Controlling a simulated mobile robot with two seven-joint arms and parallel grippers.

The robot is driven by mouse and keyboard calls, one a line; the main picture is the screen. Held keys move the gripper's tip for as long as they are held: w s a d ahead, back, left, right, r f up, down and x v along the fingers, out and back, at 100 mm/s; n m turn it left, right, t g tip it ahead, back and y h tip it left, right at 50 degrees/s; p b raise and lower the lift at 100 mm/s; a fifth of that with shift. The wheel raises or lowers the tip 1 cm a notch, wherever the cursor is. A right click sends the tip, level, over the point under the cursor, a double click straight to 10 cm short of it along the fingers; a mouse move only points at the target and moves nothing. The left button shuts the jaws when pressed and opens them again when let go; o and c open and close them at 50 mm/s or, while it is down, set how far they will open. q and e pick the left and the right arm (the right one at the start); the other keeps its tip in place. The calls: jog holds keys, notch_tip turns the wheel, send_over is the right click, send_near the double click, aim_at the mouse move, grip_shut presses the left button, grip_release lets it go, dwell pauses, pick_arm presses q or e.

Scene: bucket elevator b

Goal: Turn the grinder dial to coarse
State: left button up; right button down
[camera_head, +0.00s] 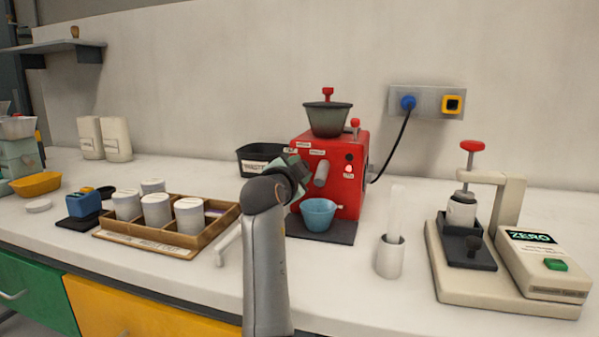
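The red grinder (345,184) stands on a dark mat by the back wall, with a dark hopper (328,119) on top and small white labels on its front. A grey spout sticks out of its front above a light blue cup (318,214). No dial is clearly visible; the upper left of the front is partly covered by my gripper. My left gripper (290,168), on an arm rising from the bottom just left of centre, is at the grinder's left front. Its fingers are mostly hidden by the wrist, so I cannot tell whether they touch or hold anything. My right gripper is not in view.
A black bin (262,157) stands behind my gripper. A wooden tray (205,236) with white canisters is at left. A white cup (390,257) with a pale upright tool and a scale (541,263) with a press stand at right. A black cable runs from a wall socket (426,101).

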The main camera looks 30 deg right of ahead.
pick_arm(q)
jog(key=shift+f, duration=0.15)
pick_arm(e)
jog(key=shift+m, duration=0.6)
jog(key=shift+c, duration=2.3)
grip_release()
